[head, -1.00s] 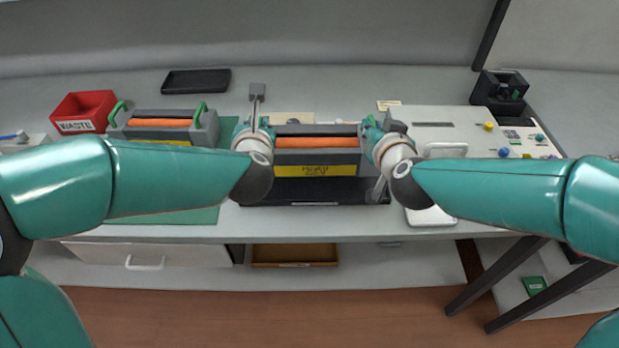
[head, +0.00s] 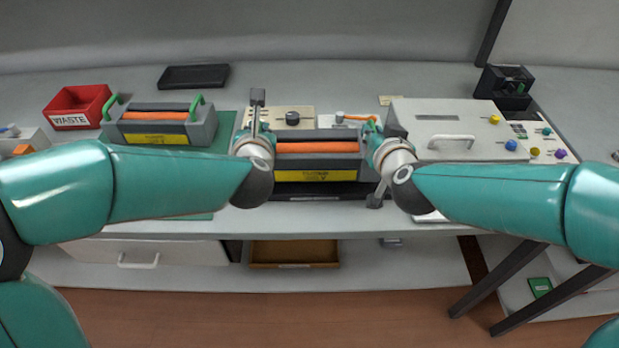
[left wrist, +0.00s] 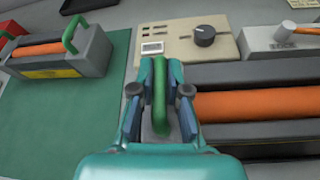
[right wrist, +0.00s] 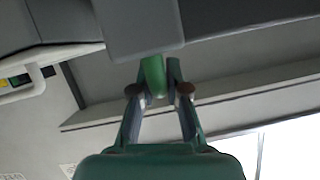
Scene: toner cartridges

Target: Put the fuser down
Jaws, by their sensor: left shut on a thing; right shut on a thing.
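The held fuser (head: 318,160) is a dark grey unit with an orange roller and a yellow label. It hangs level between my two grippers, above or at a black tray-like base (head: 310,193); I cannot tell whether it touches. My left gripper (left wrist: 160,95) is shut on its green left handle (left wrist: 160,75). My right gripper (right wrist: 155,82) is shut on its green right handle (right wrist: 153,68). In the head view my wrists hide most of both handles. A second, similar fuser (head: 156,135) with green handles stands on a green mat (left wrist: 75,120) to the left.
A red WASTE bin (head: 76,108) is at the far left and a black tray (head: 194,77) at the back. A beige panel with a dark knob (head: 292,118) is just behind the held fuser. A pale machine with a handle (head: 450,118) is close on the right.

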